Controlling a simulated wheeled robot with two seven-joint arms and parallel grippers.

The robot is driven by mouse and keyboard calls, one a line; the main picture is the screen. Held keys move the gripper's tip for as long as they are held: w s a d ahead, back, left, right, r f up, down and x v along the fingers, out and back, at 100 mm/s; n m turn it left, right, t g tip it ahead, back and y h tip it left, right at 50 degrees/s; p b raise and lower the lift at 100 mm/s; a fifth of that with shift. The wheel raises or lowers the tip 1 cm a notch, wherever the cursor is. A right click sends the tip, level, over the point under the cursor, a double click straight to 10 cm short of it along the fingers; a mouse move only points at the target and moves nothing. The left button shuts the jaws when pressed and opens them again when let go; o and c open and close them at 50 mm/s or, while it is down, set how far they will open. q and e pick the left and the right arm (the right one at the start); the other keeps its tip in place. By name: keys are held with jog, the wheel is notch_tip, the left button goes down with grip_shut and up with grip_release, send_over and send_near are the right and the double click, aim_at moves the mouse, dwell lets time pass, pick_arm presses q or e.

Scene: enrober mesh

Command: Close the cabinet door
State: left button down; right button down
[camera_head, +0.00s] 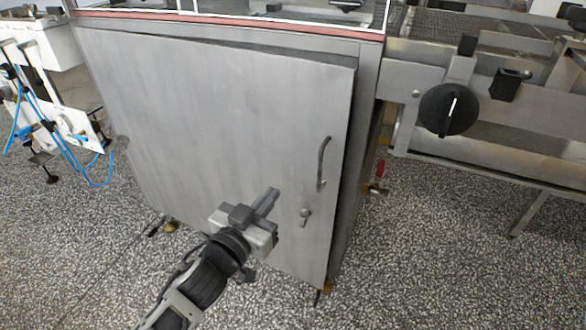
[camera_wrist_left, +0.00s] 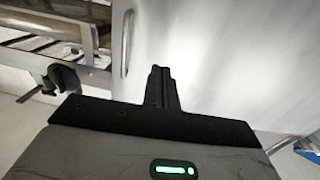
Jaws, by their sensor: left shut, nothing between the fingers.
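The cabinet door (camera_head: 225,120) is a large grey metal panel in the middle of the head view. Its right edge stands slightly off the cabinet frame (camera_head: 362,130), with a dark gap between them. A curved handle (camera_head: 323,163) and a small latch knob (camera_head: 306,214) sit near that edge. My left gripper (camera_head: 270,200) is shut and empty in front of the lower door, left of the latch. In the left wrist view the shut fingers (camera_wrist_left: 161,85) point at the door (camera_wrist_left: 215,60), with the handle (camera_wrist_left: 127,43) to their left. I cannot tell whether they touch it. My right gripper is out of view.
A conveyor frame with a black knob (camera_head: 449,109) stands right of the cabinet. A white machine with blue hoses (camera_head: 50,125) is at the left. A red-handled valve (camera_head: 380,172) sticks out beside the cabinet. The speckled floor (camera_head: 440,250) is clear at the front right.

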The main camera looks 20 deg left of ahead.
aim_at(300, 159)
pick_arm(q)
jog(key=w, duration=0.6)
jog(key=w+d+b, duration=0.1)
jog(key=w, duration=0.2)
jog(key=shift+w+d, duration=0.1)
jog(key=shift+w, duration=0.6)
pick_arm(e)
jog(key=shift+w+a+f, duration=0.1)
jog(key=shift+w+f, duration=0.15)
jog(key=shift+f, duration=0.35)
